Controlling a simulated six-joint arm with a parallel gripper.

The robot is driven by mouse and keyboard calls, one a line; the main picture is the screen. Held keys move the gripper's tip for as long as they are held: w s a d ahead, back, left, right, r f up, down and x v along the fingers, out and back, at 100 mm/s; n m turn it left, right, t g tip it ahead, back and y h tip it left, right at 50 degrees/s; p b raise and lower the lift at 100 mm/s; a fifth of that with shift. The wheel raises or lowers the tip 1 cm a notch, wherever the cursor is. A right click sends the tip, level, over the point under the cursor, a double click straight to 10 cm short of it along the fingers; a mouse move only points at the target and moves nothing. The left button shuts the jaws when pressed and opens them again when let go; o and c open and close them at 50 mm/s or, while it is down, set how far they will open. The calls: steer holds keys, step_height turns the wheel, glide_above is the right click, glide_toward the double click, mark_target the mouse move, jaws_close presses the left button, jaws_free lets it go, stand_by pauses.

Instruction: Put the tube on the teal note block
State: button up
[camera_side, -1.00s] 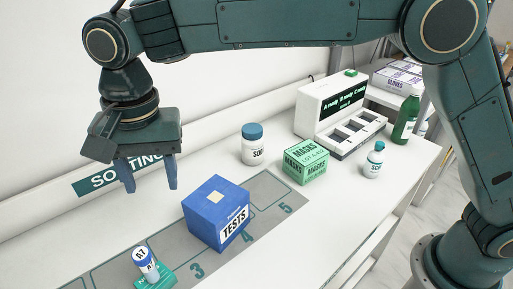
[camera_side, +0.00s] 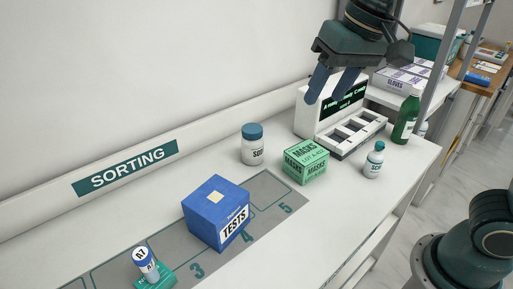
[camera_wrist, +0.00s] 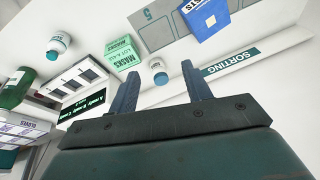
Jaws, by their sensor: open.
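The tube (camera_side: 146,262) has a blue cap and a white label. It stands slightly tilted in the side view, on the teal note block (camera_side: 163,281) at the lower left of the bench. It appears to touch the block; how it is seated cannot be told. My gripper (camera_side: 323,102) is open and empty, high over the far right part of the bench, well away from the tube. In the wrist view its two fingers (camera_wrist: 160,70) are apart with nothing between them. The tube and block are not in the wrist view.
A blue TESTS box (camera_side: 214,213) stands on the grey numbered mat (camera_side: 267,188). A green MASKS box (camera_side: 306,161), a blue-lidded jar (camera_side: 252,147), a small bottle (camera_side: 374,160), a green bottle (camera_side: 405,118) and a white rack device (camera_side: 357,133) stand farther right. The bench's front strip is clear.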

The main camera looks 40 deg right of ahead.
steer(key=s+d+f+n+t, duration=0.1)
steer(key=s+d+f, duration=0.2)
steer(key=s, duration=0.3)
steer(key=s+d+f+n+t+h, duration=0.1)
steer(key=s+d+f, duration=0.2)
steer(key=s+d, duration=0.3)
steer(key=shift+s, duration=0.5)
